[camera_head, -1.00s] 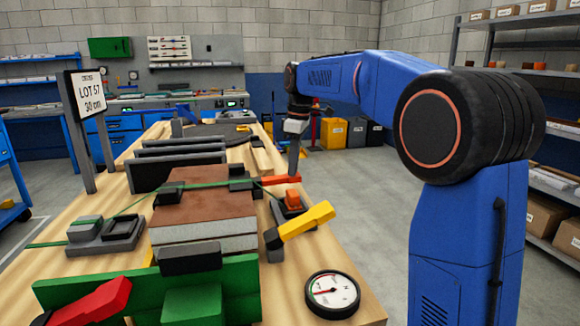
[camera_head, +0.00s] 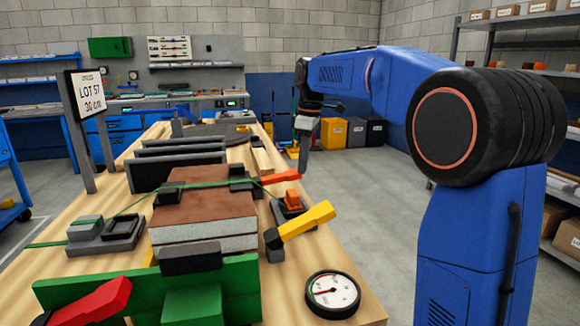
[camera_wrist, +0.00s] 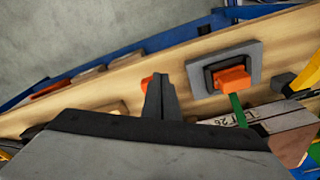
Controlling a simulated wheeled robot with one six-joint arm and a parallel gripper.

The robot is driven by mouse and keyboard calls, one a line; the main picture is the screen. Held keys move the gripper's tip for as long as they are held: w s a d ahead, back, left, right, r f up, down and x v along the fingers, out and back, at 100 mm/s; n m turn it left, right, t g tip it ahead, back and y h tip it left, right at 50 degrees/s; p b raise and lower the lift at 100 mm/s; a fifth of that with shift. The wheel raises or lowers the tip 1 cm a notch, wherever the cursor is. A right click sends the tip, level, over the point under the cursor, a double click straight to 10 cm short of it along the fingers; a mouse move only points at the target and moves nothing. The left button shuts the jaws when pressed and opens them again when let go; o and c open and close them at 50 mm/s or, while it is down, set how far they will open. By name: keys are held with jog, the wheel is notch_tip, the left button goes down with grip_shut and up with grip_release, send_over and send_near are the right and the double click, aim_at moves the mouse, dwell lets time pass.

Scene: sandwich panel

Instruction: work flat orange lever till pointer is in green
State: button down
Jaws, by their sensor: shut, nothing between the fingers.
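The flat orange lever (camera_head: 281,177) sticks out to the right from a dark block (camera_head: 241,184) on the strapped brown-topped panel stack (camera_head: 205,205). My gripper (camera_head: 302,172) is shut and empty, pointing down just beside the lever's right end; I cannot tell whether they touch. In the wrist view, the closed dark fingers (camera_wrist: 160,95) show with a bit of orange (camera_wrist: 146,82) partly hidden behind them. The round gauge (camera_head: 333,291) stands at the table's near right corner. Its dial has red marking and a pointer too small to read with certainty.
A yellow lever (camera_head: 305,222) and an orange piece in a dark housing (camera_head: 293,201) sit right of the stack; the orange piece also shows in the wrist view (camera_wrist: 233,79). A red handle (camera_head: 98,301) is at near left. Free floor lies right of the table.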

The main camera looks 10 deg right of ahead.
notch_tip(320, 180, up, 17)
jog(key=d, duration=0.1)
jog(key=shift+s+d, duration=0.25)
jog(key=shift+s, duration=0.2)
jog(key=shift+f, duration=0.1)
dwell(1.3)
